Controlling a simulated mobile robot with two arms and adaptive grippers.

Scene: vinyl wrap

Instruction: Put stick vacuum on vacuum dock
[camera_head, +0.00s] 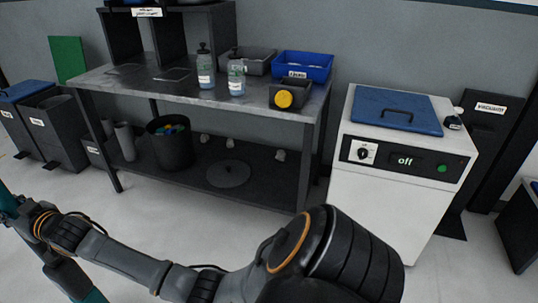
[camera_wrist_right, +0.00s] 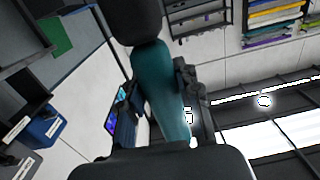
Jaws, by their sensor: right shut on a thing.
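The vacuum dock (camera_head: 490,108) is a tall dark panel labelled "VACUUM" behind the white machine at the right of the head view. Its dark base reaches the floor, and no vacuum shows on it. In the right wrist view a dark shape, probably my right gripper (camera_wrist_right: 160,165) with what it holds, fills the lower middle. A teal tube with a black rounded end stands beyond it. I cannot tell whether this is the stick vacuum or an arm link. The held thing is mostly hidden. No left gripper shows.
A white machine (camera_head: 385,205) with a blue lid (camera_head: 396,108) stands in front of the dock's left side. A metal workbench (camera_head: 130,82) carries bottles and a blue bin (camera_head: 302,66). Bins (camera_head: 55,130) stand at the left. A dark arm crosses the foreground; open floor lies beyond it.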

